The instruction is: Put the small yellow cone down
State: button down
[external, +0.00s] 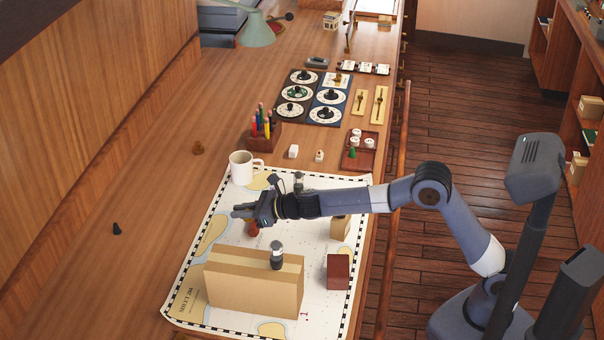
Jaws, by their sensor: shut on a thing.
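My gripper (238,212) is above the left half of the sea chart (215,262), with its fingers pointing left. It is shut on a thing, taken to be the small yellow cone. The cone itself cannot be made out in this view; the dark fingers and wrist hide it. A red object (253,229) shows just below the gripper, partly covered by it.
A tan box (235,285) stands on the chart, with a dark, silver-topped piece (277,258) at it. A dark red block (338,272), a tan block (341,230) and a white mug (240,168) are nearby.

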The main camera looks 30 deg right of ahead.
aim_at(239, 243)
jog(key=a+f+b, duration=0.1)
jog(key=f+b, duration=0.2)
jog(key=s+f+b, duration=0.1)
jog(key=f+b, duration=0.2)
jog(key=f, duration=0.1)
jog(key=a+f+b, duration=0.1)
jog(key=f+b, duration=0.2)
jog(key=b, duration=0.1)
jog(key=shift+s+a+f, duration=0.2)
jog(key=shift+a+f, duration=0.05)
jog(key=shift+a, duration=0.05)
jog(key=shift+r, duration=0.1)
jog(key=c, duration=1.4)
grip_release()
